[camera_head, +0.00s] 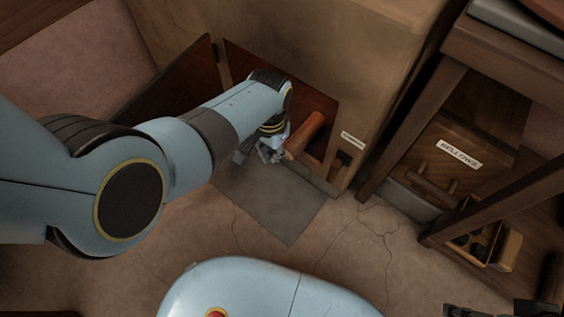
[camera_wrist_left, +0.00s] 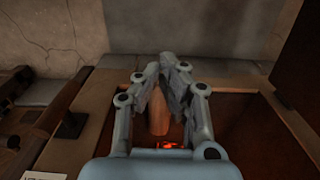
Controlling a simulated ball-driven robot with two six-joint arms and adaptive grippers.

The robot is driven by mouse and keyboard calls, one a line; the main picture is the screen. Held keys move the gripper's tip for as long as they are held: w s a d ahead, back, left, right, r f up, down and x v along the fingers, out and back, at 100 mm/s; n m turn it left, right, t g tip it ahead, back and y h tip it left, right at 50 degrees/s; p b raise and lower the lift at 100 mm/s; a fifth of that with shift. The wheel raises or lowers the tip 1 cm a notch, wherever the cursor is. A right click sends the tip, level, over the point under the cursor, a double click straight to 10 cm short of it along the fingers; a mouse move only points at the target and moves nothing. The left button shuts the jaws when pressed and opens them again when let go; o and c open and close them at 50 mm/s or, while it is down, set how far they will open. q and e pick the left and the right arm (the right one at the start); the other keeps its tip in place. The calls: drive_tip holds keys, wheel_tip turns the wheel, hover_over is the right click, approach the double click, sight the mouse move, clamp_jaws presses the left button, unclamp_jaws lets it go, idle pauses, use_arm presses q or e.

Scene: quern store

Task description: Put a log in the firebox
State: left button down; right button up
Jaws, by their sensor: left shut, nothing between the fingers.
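A brown log (camera_head: 308,132) lies tilted through the open mouth of the firebox (camera_head: 325,108), its inner end lit orange and its near end out past the front. My left gripper (camera_head: 268,156) is just left of the near end; the head view does not show whether they touch. In the left wrist view my left gripper (camera_wrist_left: 166,72) has its fingertips together with nothing between them. The log (camera_wrist_left: 159,115) shows beyond and below the fingers, pointing toward glowing embers (camera_wrist_left: 170,145). The fingers hide part of it. My right gripper is not clearly seen.
The dark firebox door (camera_head: 170,88) stands open on the left. A grey plate (camera_head: 275,205) lies on the cracked floor before the opening. A wooden stand with a box labelled BELLOWS (camera_head: 460,153) is on the right. A dark shape is cut off at the lower right.

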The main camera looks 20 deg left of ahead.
wheel_tip(320, 180, up, 4)
drive_tip(key=w+a+f+t+b, duration=0.1)
drive_tip(key=w+a+b, duration=0.1)
drive_tip(key=b, duration=0.2)
use_arm(q)
drive_tip(key=w+d+f+b, duration=0.1)
drive_tip(key=w+f+b, duration=0.2)
drive_tip(key=f+b, duration=0.3)
drive_tip(key=shift+w+d+f+b, duration=0.2)
drive_tip(key=shift+w+f+b, duration=0.15)
drive_tip(key=shift+f, duration=1.2)
use_arm(e)
wheel_tip(320, 180, down, 6)
drive_tip(key=w+t+y, duration=0.1)
drive_tip(key=w+t, duration=0.1)
drive_tip(key=t, duration=0.6)
drive_tip(key=shift+w+a+t, duration=0.15)
drive_tip(key=shift+a+t, duration=0.15)
drive_tip(key=shift+t, duration=0.1)
drive_tip(key=shift+f, duration=0.1)
